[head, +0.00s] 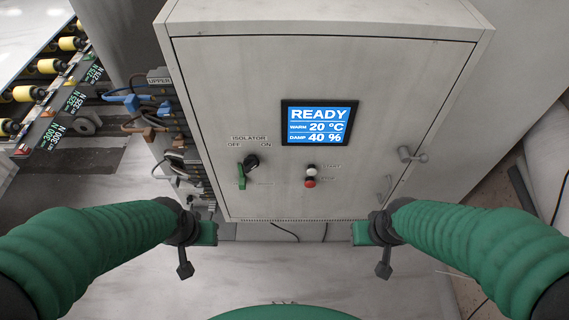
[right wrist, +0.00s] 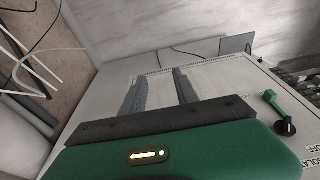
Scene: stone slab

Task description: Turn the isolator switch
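The isolator switch is a black knob (head: 252,161) with a green lever (head: 241,176) hanging down to its left, on the lower left of the grey cabinet front. OFF and ON labels stand above it. In the right wrist view the knob (right wrist: 287,127) and green lever (right wrist: 273,102) show at the right edge. My left gripper (head: 208,233) is below and left of the switch, apart from it; its fingers are not clear. My right gripper (right wrist: 161,73) is open and empty, with its two fingers apart, and sits at the lower right in the head view (head: 361,233).
The cabinet (head: 225,80) also has a blue READY screen (head: 319,123), white and red buttons (head: 310,176) and a door handle (head: 411,155). Cables and connectors (head: 180,130) line its left side. A roller conveyor (head: 45,85) stands far left. Pale floor lies below the cabinet.

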